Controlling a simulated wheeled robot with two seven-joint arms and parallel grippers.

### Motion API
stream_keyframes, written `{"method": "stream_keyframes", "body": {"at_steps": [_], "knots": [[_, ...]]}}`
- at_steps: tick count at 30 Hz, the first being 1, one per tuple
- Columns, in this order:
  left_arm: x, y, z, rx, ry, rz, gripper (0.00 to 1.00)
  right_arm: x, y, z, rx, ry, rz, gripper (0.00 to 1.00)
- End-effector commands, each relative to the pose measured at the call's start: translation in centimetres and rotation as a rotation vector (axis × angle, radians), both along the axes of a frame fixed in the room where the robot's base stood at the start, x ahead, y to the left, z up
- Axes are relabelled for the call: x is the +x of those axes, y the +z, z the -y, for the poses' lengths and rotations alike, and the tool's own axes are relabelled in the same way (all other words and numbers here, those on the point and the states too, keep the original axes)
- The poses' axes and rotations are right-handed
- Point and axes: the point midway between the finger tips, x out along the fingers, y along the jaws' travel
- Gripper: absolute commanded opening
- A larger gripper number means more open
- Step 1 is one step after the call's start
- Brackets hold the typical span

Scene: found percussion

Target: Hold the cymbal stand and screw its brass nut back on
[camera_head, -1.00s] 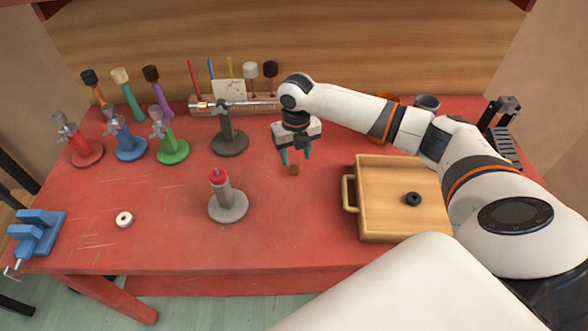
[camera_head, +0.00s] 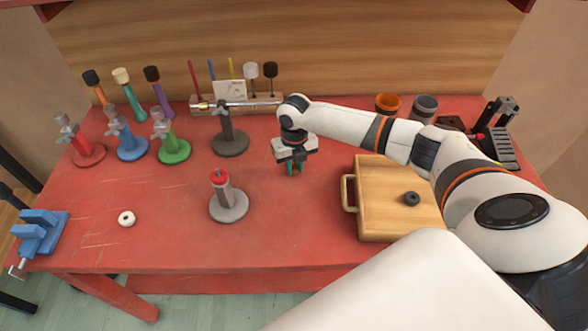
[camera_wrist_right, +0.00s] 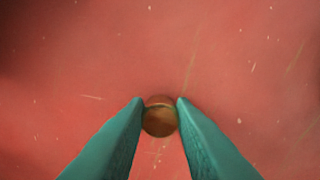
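A short grey stand (camera_head: 229,207) with a red collar and a thin tip stands upright at the front middle of the red table; I take it as the cymbal stand. A small round brass nut (camera_wrist_right: 160,117) lies between the teal fingertips of my right gripper (camera_wrist_right: 161,103) in the right wrist view. Both fingertips appear to touch its sides. In the head view my right gripper (camera_head: 292,171) points down at the tabletop, behind and right of the stand, and its fingers hide the nut. My left gripper is not in view.
A wooden tray (camera_head: 350,222) with a black ring (camera_head: 412,198) sits at the right. A white ring (camera_head: 126,219) and blue vise (camera_head: 38,232) are at the left. Several coloured stands and a dark stand (camera_head: 230,143) line the back. The table around the grey stand is clear.

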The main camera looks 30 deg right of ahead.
Motion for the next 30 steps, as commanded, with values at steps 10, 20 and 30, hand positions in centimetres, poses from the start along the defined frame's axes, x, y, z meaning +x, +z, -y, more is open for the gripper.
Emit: {"method": "stream_keyframes", "body": {"at_steps": [10,20,30], "knots": [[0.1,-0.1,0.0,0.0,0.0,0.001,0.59,0.1,0.3,0.0,0.0,0.0,0.002,0.0],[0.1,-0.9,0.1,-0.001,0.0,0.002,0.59,0.2,6.0,0.0,0.001,0.0,0.005,0.0],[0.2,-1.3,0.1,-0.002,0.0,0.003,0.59,0.1,10.0,0.0,0.001,-0.001,0.002,0.0]]}}
